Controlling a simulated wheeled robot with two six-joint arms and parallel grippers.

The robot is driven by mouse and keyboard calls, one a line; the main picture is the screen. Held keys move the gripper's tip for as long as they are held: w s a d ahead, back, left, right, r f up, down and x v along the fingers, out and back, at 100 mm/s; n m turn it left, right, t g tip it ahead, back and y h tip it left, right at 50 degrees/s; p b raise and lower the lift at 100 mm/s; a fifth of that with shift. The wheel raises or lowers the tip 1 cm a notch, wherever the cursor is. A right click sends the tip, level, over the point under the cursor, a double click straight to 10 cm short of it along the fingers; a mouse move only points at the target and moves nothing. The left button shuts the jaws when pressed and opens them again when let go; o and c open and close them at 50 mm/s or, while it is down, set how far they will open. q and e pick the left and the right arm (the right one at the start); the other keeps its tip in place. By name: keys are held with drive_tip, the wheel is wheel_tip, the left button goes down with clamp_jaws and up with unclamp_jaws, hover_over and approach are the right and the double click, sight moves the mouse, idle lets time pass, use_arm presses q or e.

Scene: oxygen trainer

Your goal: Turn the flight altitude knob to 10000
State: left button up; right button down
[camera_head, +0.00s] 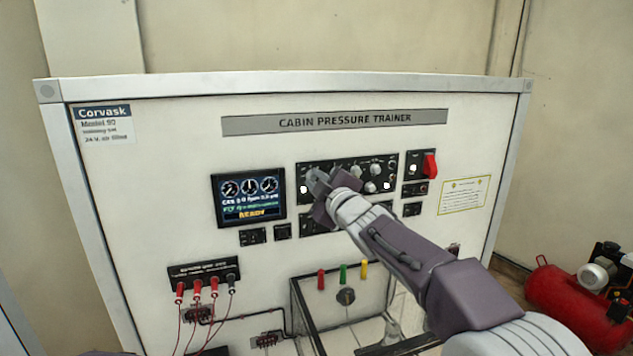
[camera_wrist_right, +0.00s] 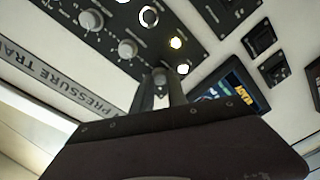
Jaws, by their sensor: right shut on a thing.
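The black control panel (camera_head: 345,176) with several grey knobs is on the front of the cabin pressure trainer. My right gripper (camera_head: 318,182) reaches the panel's upper left part. In the right wrist view my right gripper (camera_wrist_right: 161,88) is shut on a grey knob (camera_wrist_right: 160,75), which shows between the fingertips. The label and pointer of this knob are too small or hidden, so I cannot read its setting or confirm that it is the flight altitude knob. Other grey knobs (camera_wrist_right: 128,48) sit beside it. My left gripper is not in view.
A display (camera_head: 249,200) reading READY is left of the panel. A red switch handle (camera_head: 430,165) is to its right. Plugged leads (camera_head: 198,289) are at lower left. A clear-sided box (camera_head: 296,302) projects below, under my right arm. A red compressor (camera_head: 570,305) stands at right.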

drive_tip(key=m, duration=0.4)
drive_tip(key=shift+f, duration=0.15)
drive_tip(key=shift+f+m, duration=0.1)
drive_tip(key=shift+m, duration=2.3)
drive_tip(key=c, duration=1.3)
unclamp_jaws()
drive_tip(key=b+v, duration=0.4)
drive_tip(key=v, duration=0.5)
drive_tip(key=shift+f, duration=0.15)
